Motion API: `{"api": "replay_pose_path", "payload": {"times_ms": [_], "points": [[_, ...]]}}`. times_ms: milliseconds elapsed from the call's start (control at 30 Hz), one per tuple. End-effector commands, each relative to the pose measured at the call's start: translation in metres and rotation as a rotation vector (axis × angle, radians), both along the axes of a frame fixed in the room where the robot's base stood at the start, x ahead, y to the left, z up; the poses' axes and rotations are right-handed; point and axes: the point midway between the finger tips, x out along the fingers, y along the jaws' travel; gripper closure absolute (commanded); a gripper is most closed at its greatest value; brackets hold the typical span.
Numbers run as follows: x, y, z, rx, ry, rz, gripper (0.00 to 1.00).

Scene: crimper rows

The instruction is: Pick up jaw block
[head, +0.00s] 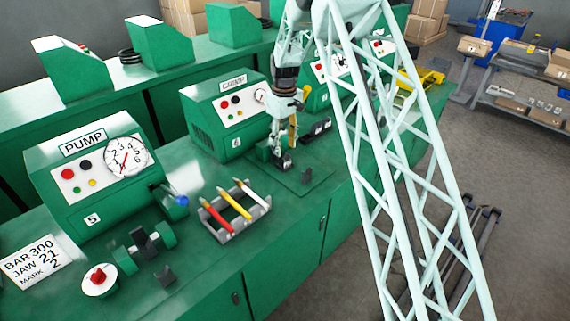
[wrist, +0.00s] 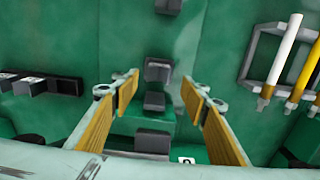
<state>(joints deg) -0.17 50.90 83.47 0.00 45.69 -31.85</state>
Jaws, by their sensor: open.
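My gripper (head: 292,140) hangs above the crimper station in the middle of the bench. In the wrist view my gripper (wrist: 160,92) is open, with its two yellow-padded fingers wide apart and nothing held. Dark grey block-shaped parts (wrist: 157,72) of the station show between and beyond the fingers; I cannot tell which of them is a loose jaw block. A small dark notched block (head: 307,176) lies alone on the green plate in front of the station. It also shows at the top edge of the wrist view (wrist: 168,6). Another dark notched block (head: 166,277) lies near the pump.
A grey tray (head: 233,232) with red, yellow and white markers stands left of the station. A dark rack (head: 316,131) is to its right. The green CRIMP-type housing (head: 222,115) stands behind. The PUMP box (head: 88,175), gauge and sign (head: 32,262) are further left.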

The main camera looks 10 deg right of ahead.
Motion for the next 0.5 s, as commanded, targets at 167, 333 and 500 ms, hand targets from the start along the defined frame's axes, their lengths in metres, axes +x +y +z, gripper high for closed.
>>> {"api": "replay_pose_path", "payload": {"times_ms": [167, 333, 500], "points": [[0.000, 0.000, -0.014, 0.001, -0.001, 0.000, 0.59], [0.000, 0.000, -0.017, 0.001, -0.001, 0.000, 0.59], [0.000, 0.000, -0.017, 0.000, -0.001, 0.000, 0.59]]}}
